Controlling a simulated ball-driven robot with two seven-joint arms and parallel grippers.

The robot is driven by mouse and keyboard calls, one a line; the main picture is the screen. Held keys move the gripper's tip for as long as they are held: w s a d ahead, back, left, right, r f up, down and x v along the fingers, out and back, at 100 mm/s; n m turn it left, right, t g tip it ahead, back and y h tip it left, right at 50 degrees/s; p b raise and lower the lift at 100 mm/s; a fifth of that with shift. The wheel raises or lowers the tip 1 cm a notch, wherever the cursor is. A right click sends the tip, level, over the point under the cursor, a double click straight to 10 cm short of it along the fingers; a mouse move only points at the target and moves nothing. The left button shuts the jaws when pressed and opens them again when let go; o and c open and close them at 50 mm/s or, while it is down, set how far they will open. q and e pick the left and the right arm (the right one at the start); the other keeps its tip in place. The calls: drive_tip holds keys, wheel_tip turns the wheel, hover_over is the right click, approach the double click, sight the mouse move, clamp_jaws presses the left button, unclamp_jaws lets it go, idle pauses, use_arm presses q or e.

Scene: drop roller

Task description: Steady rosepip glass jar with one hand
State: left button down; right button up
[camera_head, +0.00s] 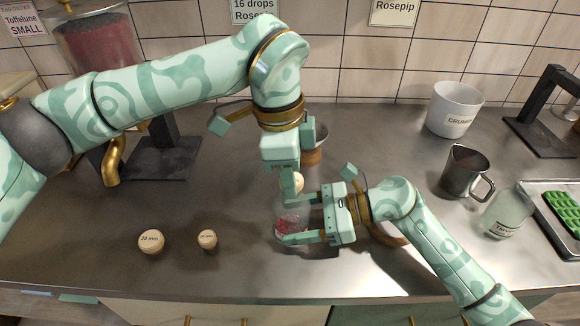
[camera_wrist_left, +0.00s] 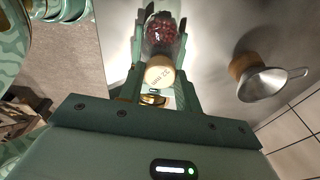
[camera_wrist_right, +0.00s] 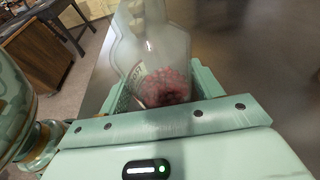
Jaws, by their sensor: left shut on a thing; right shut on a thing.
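The rosepip glass jar (camera_head: 290,222) is clear with red pieces inside and stands on the steel counter. My right gripper (camera_head: 296,218) is shut around it, one finger on each side. The jar also shows between the fingers in the right wrist view (camera_wrist_right: 165,82). My left gripper (camera_head: 290,181) is above the jar, shut on a pale cork (camera_head: 298,182). In the left wrist view, the cork (camera_wrist_left: 160,72) is marked 22 mm and lines up with the jar (camera_wrist_left: 161,32). I cannot tell whether the cork sits in the jar's mouth.
Two loose corks (camera_head: 151,241) (camera_head: 207,240) stand at the front left. A funnel with a wooden collar (camera_wrist_left: 265,76) is behind the jar. A white pot (camera_head: 455,108), metal jug (camera_head: 464,172), labelled glass jar (camera_head: 508,212) and tray (camera_head: 548,190) are right. A dispenser (camera_head: 100,45) stands left.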

use_arm(q)
drive_tip(key=shift+f, duration=0.85)
drive_tip(key=c, duration=0.9)
unclamp_jaws()
drive_tip(key=shift+r, duration=0.1)
wheel_tip(320, 180, up, 12)
drive_tip(key=a, duration=0.1)
drive_tip(key=shift+a, duration=0.2)
use_arm(e)
drive_tip(key=o, duration=0.9)
drive_tip(key=v, duration=1.1)
drive_tip(key=shift+d, duration=0.15)
drive_tip(key=shift+d+r, duration=0.15)
drive_tip(key=shift+d, duration=0.2)
